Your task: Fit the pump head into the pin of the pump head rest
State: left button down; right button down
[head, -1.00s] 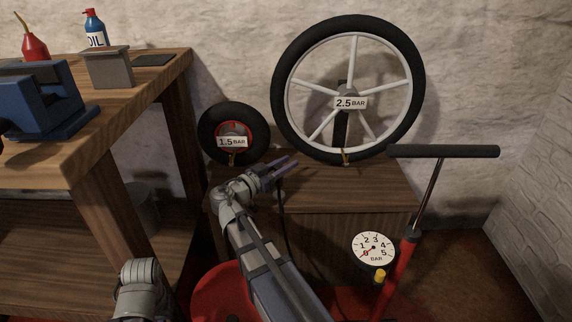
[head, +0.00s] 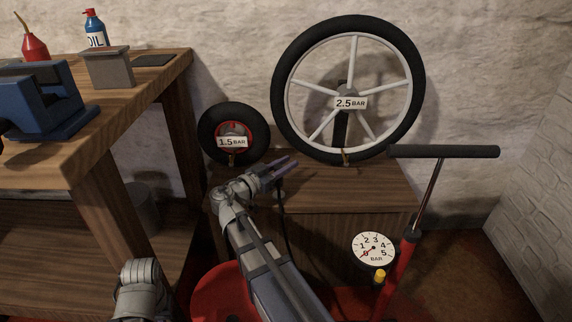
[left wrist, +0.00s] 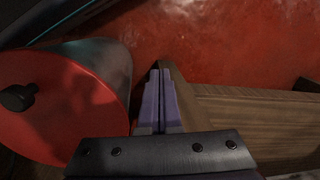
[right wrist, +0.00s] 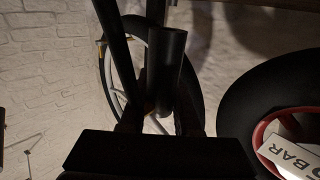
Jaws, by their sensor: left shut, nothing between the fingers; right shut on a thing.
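The red floor pump (head: 401,262) stands at the right, with a round gauge (head: 374,248) and a yellow knob (head: 380,275). I cannot make out the rest's pin clearly. My left gripper (left wrist: 160,72) is shut and empty in the left wrist view, outside the head view.
A small wheel marked 1.5 BAR (head: 215,119) and a large wheel marked 2.5 BAR (head: 289,72) stand on the wooden box (head: 370,190). The pump's black handle (head: 445,151) sticks out right. A workbench (head: 150,85) with a blue vise (head: 45,100) is at the left.

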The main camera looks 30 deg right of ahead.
jog(key=shift+f+b, duration=1.75)
jog(key=c, duration=0.5)
grip_release()
jog(key=shift+c, duration=0.2)
jog(key=shift+a, duration=0.1)
jog(key=v, duration=0.7)
jog(key=shift+s+a, duration=0.1)
jog(key=shift+a, duration=0.25)
